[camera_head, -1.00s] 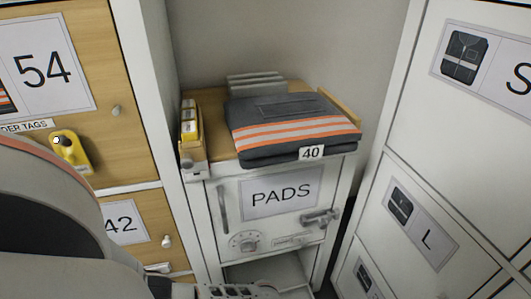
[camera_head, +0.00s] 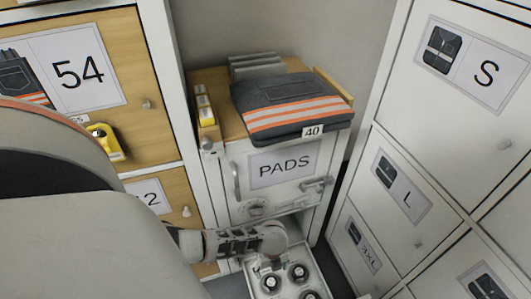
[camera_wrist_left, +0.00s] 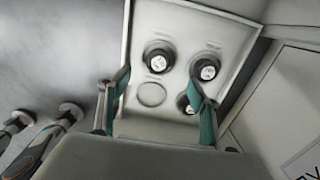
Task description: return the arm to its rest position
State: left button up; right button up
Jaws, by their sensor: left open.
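My left arm (camera_head: 90,245) comes in from the left in the head view. Its gripper (camera_head: 268,243) is low in front of the cabinet marked PADS (camera_head: 240,205), over a pale tray. In the left wrist view the two fingers of the left gripper (camera_wrist_left: 158,105) are apart, with nothing seen held between them. The tray (camera_wrist_left: 230,28) lies beyond them and holds several black round pieces (camera_wrist_left: 158,58). One round recess (camera_wrist_left: 151,95) in it is empty. My right gripper is not in view.
Folded dark trousers (camera_head: 290,92) with orange stripes and a 40 tag lie on the cabinet. Drawers marked 54 (camera_head: 110,95) stand left, and white lockers marked S (camera_head: 500,115) and L stand right, leaving a narrow space. A yellow padlock-like item (camera_head: 106,143) hangs at left.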

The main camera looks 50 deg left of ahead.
pick_arm(q)
jog(key=shift+s+r, duration=0.15)
jog(key=shift+r, duration=0.4)
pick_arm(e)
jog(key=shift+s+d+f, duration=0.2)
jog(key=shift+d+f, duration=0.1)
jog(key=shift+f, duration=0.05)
